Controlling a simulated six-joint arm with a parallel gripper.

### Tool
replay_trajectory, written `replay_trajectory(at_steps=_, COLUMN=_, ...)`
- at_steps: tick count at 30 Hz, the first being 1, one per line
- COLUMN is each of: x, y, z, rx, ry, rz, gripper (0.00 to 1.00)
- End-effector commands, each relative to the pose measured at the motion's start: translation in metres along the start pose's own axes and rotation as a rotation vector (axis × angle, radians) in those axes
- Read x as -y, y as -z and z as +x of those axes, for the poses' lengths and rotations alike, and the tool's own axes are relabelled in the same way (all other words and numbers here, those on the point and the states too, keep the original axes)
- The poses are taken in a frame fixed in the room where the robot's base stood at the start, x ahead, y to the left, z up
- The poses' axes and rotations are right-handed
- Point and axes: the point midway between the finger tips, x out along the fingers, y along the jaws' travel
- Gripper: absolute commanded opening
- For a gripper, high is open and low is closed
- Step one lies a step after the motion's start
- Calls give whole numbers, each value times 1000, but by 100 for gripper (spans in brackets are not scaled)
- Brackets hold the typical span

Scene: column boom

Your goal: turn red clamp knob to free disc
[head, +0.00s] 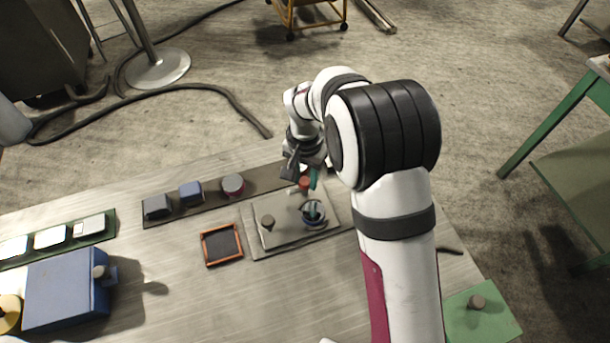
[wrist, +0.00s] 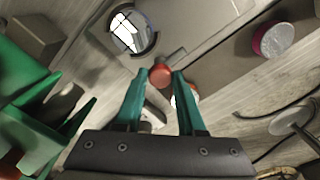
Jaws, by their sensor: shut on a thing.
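The red clamp knob (wrist: 158,71) sits between the two teal fingertips of my gripper (wrist: 161,74) in the wrist view. My gripper is shut on it. In the head view the red knob (head: 304,183) shows beside a teal finger, on the far side of a grey fixture plate (head: 285,238). The round, shiny disc (wrist: 128,30) lies in a dark ring beside the knob; it also shows on the plate in the head view (head: 313,211). A red part behind the right finger is mostly hidden.
A dark strip with two blocks and a grey-and-magenta round piece (head: 232,185) lies left of the fixture. A small orange-rimmed tray (head: 221,245) stands nearer. A blue box (head: 66,288) is at the left. A green pad (head: 482,314) with a knob lies at the right.

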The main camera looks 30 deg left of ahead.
Motion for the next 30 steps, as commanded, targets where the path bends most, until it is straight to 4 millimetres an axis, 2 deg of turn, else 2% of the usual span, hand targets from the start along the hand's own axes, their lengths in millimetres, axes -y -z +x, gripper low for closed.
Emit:
replay_trajectory(at_steps=14, x=0, y=0, z=-1, rx=2, ry=0, rz=14, gripper=0)
replay_trajectory(at_steps=15, x=0, y=0, z=-1, rx=2, ry=0, rz=14, gripper=44)
replay_trajectory(at_steps=19, x=0, y=0, z=0, rx=1, ry=0, rz=13, gripper=67)
replay_trajectory(at_steps=27, x=0, y=0, z=-1, rx=0, ry=0, rz=12, gripper=69)
replay_trajectory(at_steps=30, x=0, y=0, z=-8, rx=-1, ry=1, rz=11, gripper=69)
